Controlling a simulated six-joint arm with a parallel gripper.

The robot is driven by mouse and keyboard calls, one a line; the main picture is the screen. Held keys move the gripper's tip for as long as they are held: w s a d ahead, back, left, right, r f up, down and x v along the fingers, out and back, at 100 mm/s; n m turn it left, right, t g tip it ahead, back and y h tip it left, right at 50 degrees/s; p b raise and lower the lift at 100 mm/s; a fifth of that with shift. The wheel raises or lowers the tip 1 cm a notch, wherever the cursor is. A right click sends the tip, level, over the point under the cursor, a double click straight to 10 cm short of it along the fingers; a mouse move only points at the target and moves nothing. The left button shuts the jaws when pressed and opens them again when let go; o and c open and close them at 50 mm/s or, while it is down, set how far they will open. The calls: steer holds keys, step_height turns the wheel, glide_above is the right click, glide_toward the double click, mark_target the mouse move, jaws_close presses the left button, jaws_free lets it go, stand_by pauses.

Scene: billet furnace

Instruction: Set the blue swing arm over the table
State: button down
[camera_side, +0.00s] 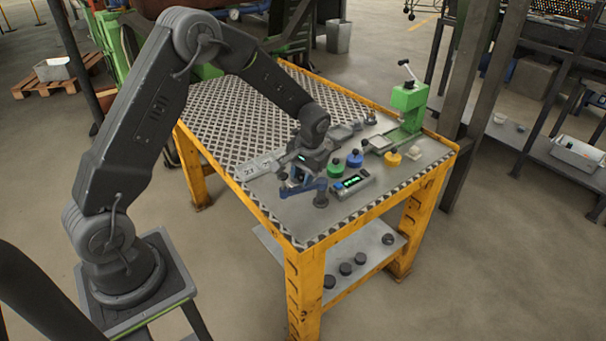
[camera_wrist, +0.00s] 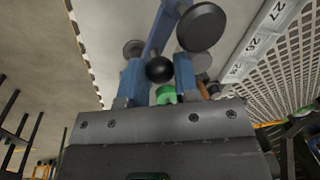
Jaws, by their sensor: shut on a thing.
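The blue swing arm (camera_side: 308,187) is over the near part of the table (camera_side: 300,225), close to a dark round post (camera_side: 321,198). In the wrist view the blue swing arm (camera_wrist: 160,32) runs up from a black ball knob (camera_wrist: 160,69) to a dark round disc (camera_wrist: 200,27). My gripper (camera_side: 298,178) is down at the swing arm. In the wrist view my gripper (camera_wrist: 160,77) has its two blue fingers on either side of the black knob and is shut on it. The contact is partly hidden in the side view.
Green (camera_side: 335,169), blue (camera_side: 355,158) and yellow (camera_side: 392,158) knobbed pieces stand to the right. A small display box (camera_side: 352,184) is close beside the swing arm. A green press (camera_side: 407,108) stands farther back. Numbered plates (camera_side: 257,165) lie to the left.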

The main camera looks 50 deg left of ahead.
steer(key=shift+a+m, duration=0.1)
steer(key=shift+m, duration=0.2)
steer(key=w+a+m+t, duration=0.2)
steer(key=w+a+m, duration=0.2)
steer(key=m, duration=1)
steer(key=shift+w+a+h, duration=0.15)
steer(key=shift+w+h, duration=0.25)
steer(key=shift+w, duration=0.2)
steer(key=shift+m, duration=0.3)
steer(key=c, duration=0.9)
jaws_free()
steer(key=shift+o, duration=0.2)
